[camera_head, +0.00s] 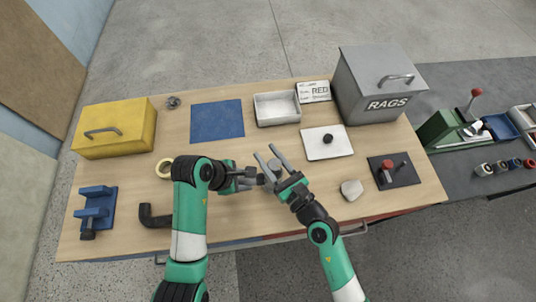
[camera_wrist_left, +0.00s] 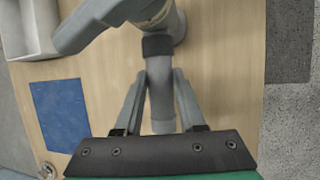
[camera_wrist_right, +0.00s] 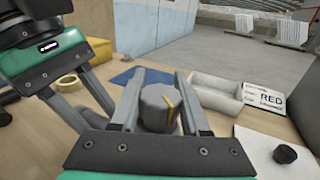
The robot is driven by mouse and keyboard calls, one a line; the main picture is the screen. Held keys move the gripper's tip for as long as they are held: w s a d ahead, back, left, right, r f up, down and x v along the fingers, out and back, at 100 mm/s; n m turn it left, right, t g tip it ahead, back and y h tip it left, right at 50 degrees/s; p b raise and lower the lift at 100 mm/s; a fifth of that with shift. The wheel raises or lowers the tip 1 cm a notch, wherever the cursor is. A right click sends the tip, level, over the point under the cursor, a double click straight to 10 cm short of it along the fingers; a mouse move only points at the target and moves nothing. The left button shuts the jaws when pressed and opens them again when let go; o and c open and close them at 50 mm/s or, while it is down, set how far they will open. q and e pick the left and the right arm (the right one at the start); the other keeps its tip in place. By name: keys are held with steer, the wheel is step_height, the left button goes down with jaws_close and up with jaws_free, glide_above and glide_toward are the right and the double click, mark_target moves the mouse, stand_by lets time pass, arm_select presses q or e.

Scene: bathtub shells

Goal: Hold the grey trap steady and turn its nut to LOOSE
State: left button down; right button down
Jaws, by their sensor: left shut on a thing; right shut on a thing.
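The grey trap (camera_wrist_left: 162,105) is a pipe with a dark collar, seen in the left wrist view; the arms partly cover it in the head view. My left gripper (camera_head: 250,180) is shut on its straight pipe, with one finger on each side. The nut (camera_wrist_right: 155,108) is a grey round piece with a yellow-orange mark in the right wrist view. My right gripper (camera_head: 272,158) is shut around it, one finger on each side. I cannot read any LOOSE label, so the mark's setting cannot be told.
A blue mat (camera_head: 217,119) and white tray (camera_head: 277,121) lie behind the grippers. A white board with a black knob (camera_head: 327,138) and a pale lump (camera_head: 351,190) are to the right. A yellow tape ring (camera_head: 161,168) and black elbow (camera_head: 155,218) are left. The two grippers are close together.

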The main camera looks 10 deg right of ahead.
steer(key=shift+c, duration=1.9)
jaws_free()
steer(key=shift+s, duration=0.1)
steer(key=v, duration=1.2)
